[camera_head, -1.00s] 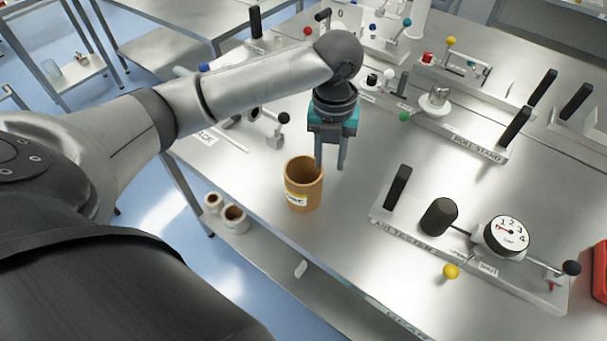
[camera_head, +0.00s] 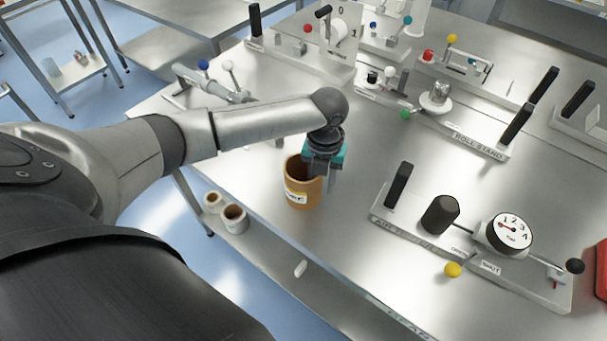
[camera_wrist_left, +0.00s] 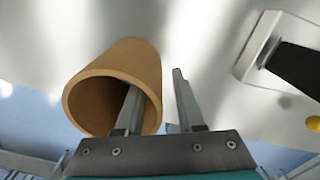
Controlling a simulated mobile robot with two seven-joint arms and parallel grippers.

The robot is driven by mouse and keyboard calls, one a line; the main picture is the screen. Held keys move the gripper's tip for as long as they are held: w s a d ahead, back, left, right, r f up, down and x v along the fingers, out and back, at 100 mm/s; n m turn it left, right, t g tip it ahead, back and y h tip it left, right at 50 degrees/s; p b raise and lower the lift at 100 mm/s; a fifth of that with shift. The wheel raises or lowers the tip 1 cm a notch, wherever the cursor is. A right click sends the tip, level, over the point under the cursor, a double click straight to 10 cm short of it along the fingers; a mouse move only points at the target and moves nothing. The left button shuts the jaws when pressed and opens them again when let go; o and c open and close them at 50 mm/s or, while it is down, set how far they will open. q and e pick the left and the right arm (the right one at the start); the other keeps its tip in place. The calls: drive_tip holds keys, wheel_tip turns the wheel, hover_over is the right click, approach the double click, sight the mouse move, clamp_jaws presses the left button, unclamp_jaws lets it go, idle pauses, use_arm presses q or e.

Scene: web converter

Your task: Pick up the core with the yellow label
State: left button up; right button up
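The core with the yellow label (camera_head: 304,186) is a brown, hollow tube standing upright near the table's front left edge. Its label faces the front. In the left wrist view the core (camera_wrist_left: 88,100) shows its open rim. My left gripper (camera_head: 325,185) is lowered at the core's right side. In the left wrist view my left gripper (camera_wrist_left: 155,90) is open, with one finger inside the tube's opening and the other outside, so the wall lies between them. The fingertips are partly hidden in the head view. My right gripper is not in view.
An air tester (camera_head: 440,215) with a dial and black post stands to the right on the table (camera_head: 350,270). The roll stand (camera_head: 478,143) is farther back. Two pale cores (camera_head: 234,217) sit on a lower shelf at left. Table surface around the core is mostly clear.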

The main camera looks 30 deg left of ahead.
sight(320, 190)
use_arm(q)
drive_tip(key=shift+f, duration=1.55)
drive_tip(key=shift+a, duration=0.1)
drive_tip(key=shift+c, duration=0.3)
clamp_jaws()
